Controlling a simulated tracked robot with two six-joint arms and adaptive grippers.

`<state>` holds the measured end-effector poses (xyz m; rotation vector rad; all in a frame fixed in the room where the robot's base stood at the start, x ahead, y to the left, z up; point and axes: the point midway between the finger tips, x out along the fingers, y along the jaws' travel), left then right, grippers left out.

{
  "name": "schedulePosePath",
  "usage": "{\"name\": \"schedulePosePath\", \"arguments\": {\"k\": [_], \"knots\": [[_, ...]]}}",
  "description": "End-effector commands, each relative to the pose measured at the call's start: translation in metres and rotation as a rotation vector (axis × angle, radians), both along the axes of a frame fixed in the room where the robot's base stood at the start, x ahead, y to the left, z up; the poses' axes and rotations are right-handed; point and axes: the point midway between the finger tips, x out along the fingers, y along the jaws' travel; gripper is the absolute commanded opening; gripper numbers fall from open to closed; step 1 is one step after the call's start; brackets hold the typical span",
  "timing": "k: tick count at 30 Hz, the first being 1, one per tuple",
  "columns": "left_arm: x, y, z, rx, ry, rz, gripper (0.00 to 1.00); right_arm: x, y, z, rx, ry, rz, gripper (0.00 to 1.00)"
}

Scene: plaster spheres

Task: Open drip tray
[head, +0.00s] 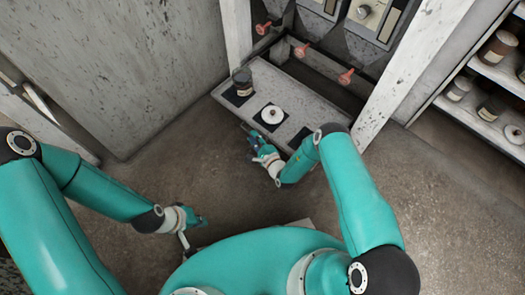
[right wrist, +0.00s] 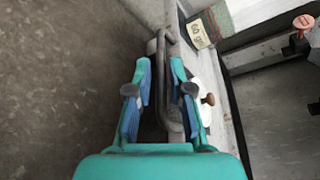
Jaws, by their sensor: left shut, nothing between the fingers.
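The drip tray (head: 312,112) is a pale, worn slab low in the machine, with dark square patches on top. A metal bar handle (right wrist: 161,58) runs along its front side. My right gripper (head: 254,143) is at the tray's front edge. In the right wrist view my right gripper (right wrist: 160,72) has its blue-padded fingers apart, with the handle bar between them, nearer the right finger. Whether a finger touches the bar is unclear. My left gripper (head: 196,224) is shut and empty, low over the floor and away from the tray.
A dark labelled jar (head: 242,82) and a white knobbed disc (head: 272,114) stand on the tray. Several red taps (head: 302,49) hang above it. White posts flank the tray. Shelves with jars (head: 498,47) stand at the right. Floor in front is clear.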

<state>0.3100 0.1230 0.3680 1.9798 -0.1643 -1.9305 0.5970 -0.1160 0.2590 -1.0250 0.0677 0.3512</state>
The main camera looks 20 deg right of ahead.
Motion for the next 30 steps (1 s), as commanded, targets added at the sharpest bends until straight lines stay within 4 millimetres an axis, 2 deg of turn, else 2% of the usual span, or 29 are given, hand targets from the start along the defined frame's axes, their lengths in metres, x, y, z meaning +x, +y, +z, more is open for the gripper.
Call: {"name": "schedulePosePath", "arguments": {"k": [9,13,19,30], "knots": [[0.000,0.000,0.000,0.000,0.000,0.000,0.00,-0.060,-0.016,0.012,0.001,0.005,0.000,0.21],[0.000,0.000,0.000,0.000,0.000,0.000,0.00,-0.078,-0.020,0.016,0.001,0.004,0.002,0.21],[0.000,0.000,0.000,0.000,0.000,0.000,0.00,-0.089,-0.022,0.019,-0.001,0.001,0.003,0.21],[0.000,0.000,-0.001,0.000,0.000,0.000,0.00,-0.089,-0.022,0.019,0.000,0.001,0.004,0.21]]}}
